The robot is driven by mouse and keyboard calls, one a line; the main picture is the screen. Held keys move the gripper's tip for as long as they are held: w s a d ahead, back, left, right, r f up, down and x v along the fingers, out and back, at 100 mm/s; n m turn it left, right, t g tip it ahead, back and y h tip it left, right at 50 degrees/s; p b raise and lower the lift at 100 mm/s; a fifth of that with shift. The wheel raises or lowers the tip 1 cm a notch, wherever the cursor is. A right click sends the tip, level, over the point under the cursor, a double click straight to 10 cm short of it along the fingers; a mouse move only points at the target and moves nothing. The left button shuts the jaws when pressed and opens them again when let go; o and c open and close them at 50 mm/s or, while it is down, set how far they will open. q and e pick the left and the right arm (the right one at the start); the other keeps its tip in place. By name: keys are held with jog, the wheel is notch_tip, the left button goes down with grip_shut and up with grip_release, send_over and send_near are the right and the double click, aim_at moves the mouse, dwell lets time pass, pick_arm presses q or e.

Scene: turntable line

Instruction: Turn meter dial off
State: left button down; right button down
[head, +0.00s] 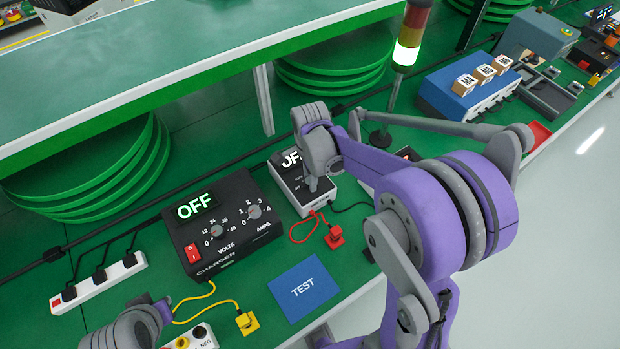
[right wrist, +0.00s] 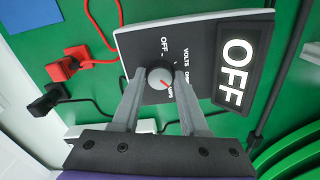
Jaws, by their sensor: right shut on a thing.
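The meter (head: 302,193) is a light grey box with a black face on the green bench, and its lit display reads OFF. My right gripper (right wrist: 158,84) is shut on the dial, one finger on each side. In the head view my right gripper (head: 313,183) is over the meter, and my wrist hides the dial and part of the display. Part of my left arm shows at the bottom left; its fingers are out of frame.
A black charger (head: 222,222) reading OFF stands left of the meter. A red plug (head: 334,237) and a yellow plug (head: 247,322) with leads lie in front. A blue TEST mat (head: 304,289) lies bare. A white power strip (head: 98,282) is at left. A green shelf (head: 200,75) overhangs behind.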

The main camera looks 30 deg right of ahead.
jog(key=n+b, duration=0.1)
jog(key=n, duration=0.5)
jog(key=shift+b, duration=0.3)
jog(key=n+b, duration=0.1)
jog(key=n, duration=0.5)
jog(key=shift+n, duration=0.4)
jog(key=n, duration=0.6)
jog(key=shift+b, duration=0.4)
jog(key=n, duration=0.6)
jog(key=shift+n, duration=0.3)
jog(key=shift+c, duration=2.2)
grip_release()
notch_tip(320, 180, up, 11)
